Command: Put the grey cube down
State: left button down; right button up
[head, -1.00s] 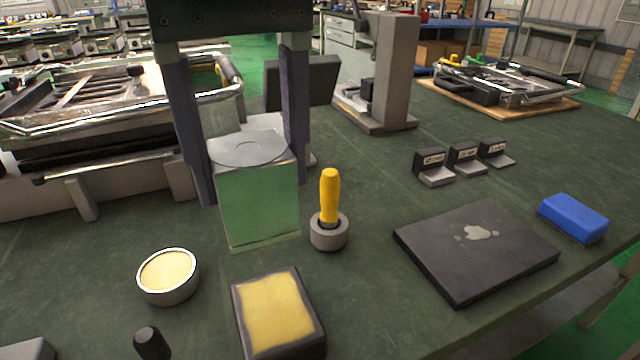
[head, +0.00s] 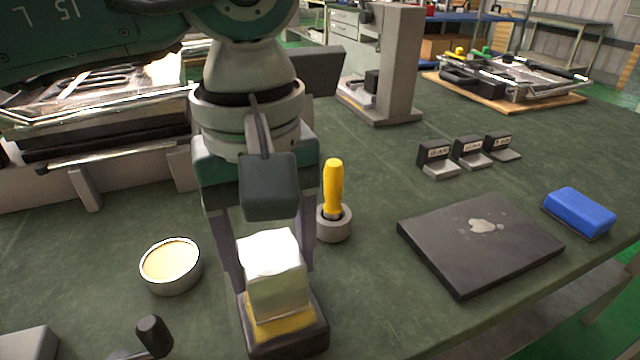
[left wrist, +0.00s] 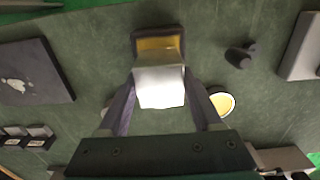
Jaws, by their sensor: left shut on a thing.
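The grey cube (head: 275,282) is shiny and pale and appears upright in the head view. My left gripper (head: 274,272) is shut on it, one finger on each side. The cube is over the yellow pad in a dark square tray (head: 290,345), with a strip of yellow showing in front of it. I cannot tell whether its underside touches the pad. In the left wrist view the cube (left wrist: 160,88) sits between the fingers, with the yellow pad (left wrist: 158,45) just beyond it. My right gripper is not in view.
A round tin (head: 171,267) stands left of the tray, and a black knob (head: 154,335) is at the front. A yellow-handled tool (head: 333,190) stands in a grey holder behind. A dark plate (head: 480,245) and a blue block (head: 579,212) lie to the right.

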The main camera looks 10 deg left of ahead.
pick_arm(q)
jog(key=shift+f, duration=0.1)
jog(key=shift+c, duration=0.3)
grip_release()
jog(key=shift+r, duration=0.35)
notch_tip(320, 180, up, 12)
jog(key=shift+f, duration=0.2)
